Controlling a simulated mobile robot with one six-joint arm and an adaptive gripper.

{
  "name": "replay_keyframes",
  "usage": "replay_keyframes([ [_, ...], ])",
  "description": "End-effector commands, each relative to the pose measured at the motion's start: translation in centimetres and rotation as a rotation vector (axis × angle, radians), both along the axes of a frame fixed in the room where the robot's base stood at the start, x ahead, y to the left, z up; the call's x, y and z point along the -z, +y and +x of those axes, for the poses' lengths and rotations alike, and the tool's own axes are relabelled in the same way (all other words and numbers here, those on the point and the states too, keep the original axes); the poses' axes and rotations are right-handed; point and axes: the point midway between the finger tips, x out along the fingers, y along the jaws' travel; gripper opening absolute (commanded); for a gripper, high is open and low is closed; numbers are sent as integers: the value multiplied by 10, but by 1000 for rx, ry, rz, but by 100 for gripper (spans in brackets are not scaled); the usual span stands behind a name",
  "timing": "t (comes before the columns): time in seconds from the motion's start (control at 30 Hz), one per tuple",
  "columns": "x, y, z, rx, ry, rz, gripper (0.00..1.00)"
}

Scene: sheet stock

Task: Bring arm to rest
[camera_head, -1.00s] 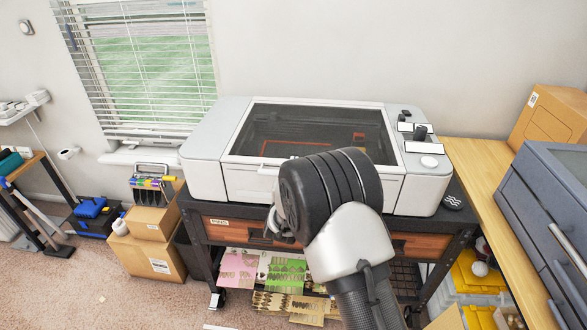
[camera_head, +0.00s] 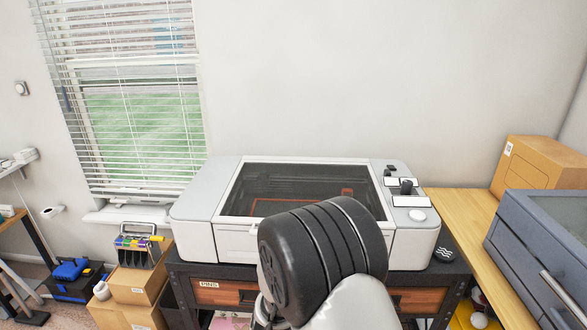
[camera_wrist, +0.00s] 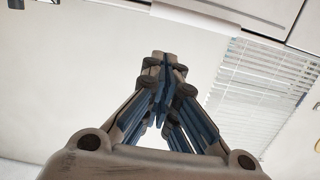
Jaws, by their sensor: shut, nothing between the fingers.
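My gripper shows in the wrist view (camera_wrist: 163,75) with its fingers together and nothing between them. In the head view my arm rises from the bottom centre, with a black ribbed joint in front of the machine, and the fingertips are hidden behind it. A grey and white machine with a dark glass lid (camera_head: 300,190) stands behind the arm, its lid closed. I cannot tell from the head view whether the arm touches the machine or its stand.
The machine sits on a black stand with wooden drawers (camera_head: 222,292). At right are a wooden bench (camera_head: 462,215), a cardboard box (camera_head: 540,180) and a grey-blue case (camera_head: 535,250). Cardboard boxes (camera_head: 140,285) stand at left under the window (camera_head: 140,120). The wall above the machine is clear.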

Motion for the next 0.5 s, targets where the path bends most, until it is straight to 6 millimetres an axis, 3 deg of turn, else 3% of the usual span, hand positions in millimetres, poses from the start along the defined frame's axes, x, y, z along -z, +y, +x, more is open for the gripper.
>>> replay_keyframes([
  [0.13,-31,-13,-2,-33,88,53,0],
  [0.27,-60,-29,-23,-83,219,94,0],
  [0.37,-78,-44,-51,-118,321,110,0],
  [0.5,-96,-69,-105,-152,466,110,0],
])
